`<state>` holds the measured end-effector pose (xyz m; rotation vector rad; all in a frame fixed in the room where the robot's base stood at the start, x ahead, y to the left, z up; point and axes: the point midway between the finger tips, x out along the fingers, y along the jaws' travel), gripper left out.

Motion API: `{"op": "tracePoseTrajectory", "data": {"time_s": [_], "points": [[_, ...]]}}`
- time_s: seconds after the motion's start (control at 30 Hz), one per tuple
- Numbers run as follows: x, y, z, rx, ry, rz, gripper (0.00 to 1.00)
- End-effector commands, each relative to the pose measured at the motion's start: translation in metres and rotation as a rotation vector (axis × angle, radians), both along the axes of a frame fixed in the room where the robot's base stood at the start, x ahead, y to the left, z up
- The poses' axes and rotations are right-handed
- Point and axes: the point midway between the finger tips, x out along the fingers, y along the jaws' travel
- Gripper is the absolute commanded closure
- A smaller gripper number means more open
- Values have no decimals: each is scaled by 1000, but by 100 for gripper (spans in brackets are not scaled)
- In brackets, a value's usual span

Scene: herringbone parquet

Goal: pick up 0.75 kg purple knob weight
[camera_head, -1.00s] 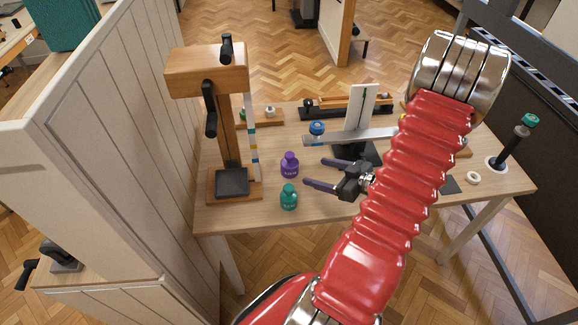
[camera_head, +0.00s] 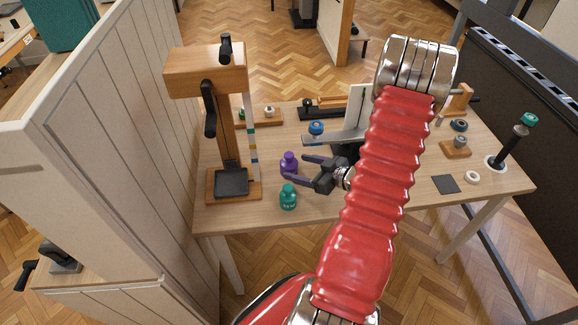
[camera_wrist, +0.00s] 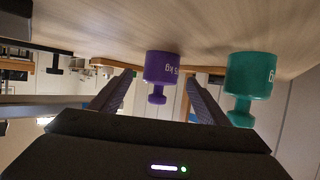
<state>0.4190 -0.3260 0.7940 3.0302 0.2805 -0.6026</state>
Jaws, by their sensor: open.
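The purple knob weight (camera_head: 288,161) stands upright on the wooden table, with part of a label showing. It also shows in the wrist view (camera_wrist: 161,70), upside down, between the two fingers and beyond or near their tips. My gripper (camera_head: 294,168) is open. In the head view its two fingers point left, with their tips at the purple weight's right side and lower edge. In the wrist view the gripper (camera_wrist: 158,82) holds nothing; I cannot tell whether a finger touches the weight.
A teal knob weight (camera_head: 288,197) stands close in front of the purple one. A wooden stand with a black plate (camera_head: 232,182) is to the left. A blue-topped weight (camera_head: 316,128) is behind, by a grey balance beam. The table's front edge is near the teal weight.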

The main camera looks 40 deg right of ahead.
Motion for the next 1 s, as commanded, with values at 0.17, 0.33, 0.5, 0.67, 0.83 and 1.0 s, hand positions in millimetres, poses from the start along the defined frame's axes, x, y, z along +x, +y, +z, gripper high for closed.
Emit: {"op": "tracePoseTrajectory", "data": {"time_s": [0.17,0.33,0.5,0.67,0.83,1.0], "points": [[8,2,-3,0,0,2,30],[27,7,-11,0,0,3,30],[44,9,-18,0,0,2,30],[48,10,-20,0,0,0,30],[48,10,-19,-1,0,1,30],[48,11,-19,-1,0,1,30]]}}
